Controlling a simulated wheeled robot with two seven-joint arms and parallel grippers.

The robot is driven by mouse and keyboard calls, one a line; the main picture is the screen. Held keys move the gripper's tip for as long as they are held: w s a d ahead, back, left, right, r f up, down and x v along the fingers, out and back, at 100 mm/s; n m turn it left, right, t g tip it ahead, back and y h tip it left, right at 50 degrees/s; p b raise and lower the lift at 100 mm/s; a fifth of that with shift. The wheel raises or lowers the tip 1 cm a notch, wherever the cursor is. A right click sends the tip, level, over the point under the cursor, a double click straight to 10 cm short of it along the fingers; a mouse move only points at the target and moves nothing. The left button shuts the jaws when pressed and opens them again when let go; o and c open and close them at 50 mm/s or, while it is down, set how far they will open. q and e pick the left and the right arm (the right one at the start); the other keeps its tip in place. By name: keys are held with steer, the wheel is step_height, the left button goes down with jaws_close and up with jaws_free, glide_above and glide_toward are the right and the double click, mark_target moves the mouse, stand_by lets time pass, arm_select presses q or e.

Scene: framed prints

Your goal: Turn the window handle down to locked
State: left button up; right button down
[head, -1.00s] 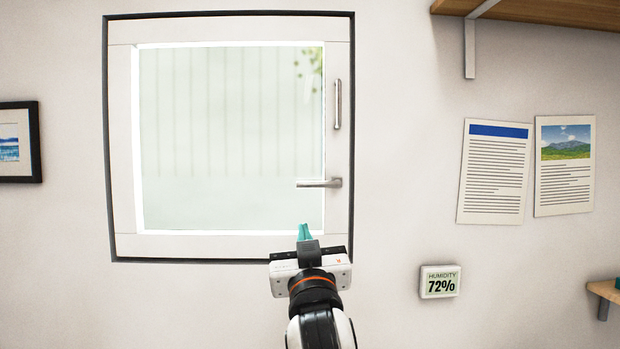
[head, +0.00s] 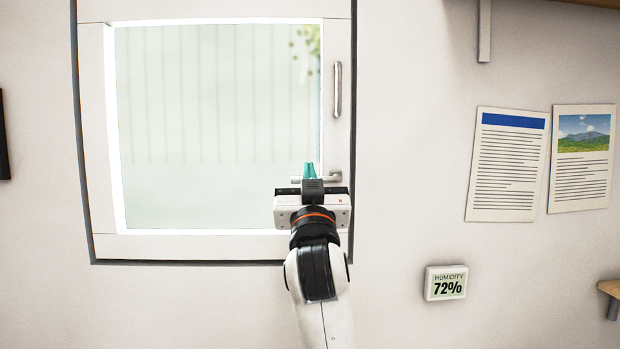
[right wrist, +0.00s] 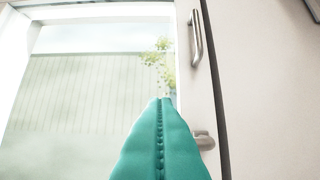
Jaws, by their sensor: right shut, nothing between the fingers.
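The window handle (head: 334,177) is a grey metal lever low on the right side of the white window frame. Its mount shows just right of my fingers; most of the lever is hidden behind my right gripper. In the right wrist view the handle's mount (right wrist: 204,140) shows to the right of my fingers, with the lever again hidden. My right gripper (head: 309,168) has teal fingers, shut and empty, pointing up at the handle's height; the fingers (right wrist: 160,102) are pressed together in the wrist view. I cannot tell whether they touch the lever. My left gripper is not in view.
A fixed vertical metal bar (head: 338,89) sits above the handle on the same frame side; it also shows in the wrist view (right wrist: 196,38). Right of the window are two posted sheets, a humidity display (head: 445,283) reading 72% and shelf brackets. The wall close beside the frame is clear.

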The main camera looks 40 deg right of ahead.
steer(key=p+x, duration=0.3)
steer(key=x, duration=0.3)
steer(key=shift+d+f, duration=0.15)
steer(key=shift+f, duration=1.95)
steer(key=shift+w+f, duration=0.1)
steer(key=shift+w, duration=0.15)
